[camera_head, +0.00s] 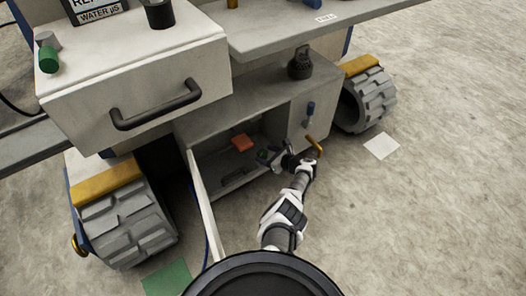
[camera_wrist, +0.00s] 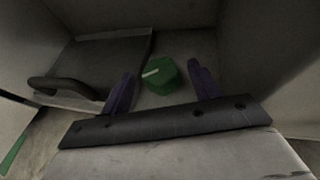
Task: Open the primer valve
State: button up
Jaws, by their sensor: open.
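In the wrist view, a green knob (camera_wrist: 160,76) with a pale stripe sits inside the low compartment; it may be the primer valve, but no label is readable. The two dark purple fingers of my gripper (camera_wrist: 161,70) stand apart, one on each side of the knob, with visible gaps. I cannot tell how deep the knob lies between the fingers. In the head view, my gripper (camera_head: 267,156) reaches into the compartment's right part. A small green patch (camera_head: 262,154) shows there, largely hidden by the gripper.
The compartment door (camera_head: 202,205) stands open at left. A dark-handled panel (camera_wrist: 100,65) lies left of the knob. An orange block (camera_head: 242,142) is inside. A closed drawer (camera_head: 140,85) overhangs.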

jog(key=p+v, duration=0.5)
jog(key=v, duration=0.6)
jog(key=shift+s+r, duration=0.1)
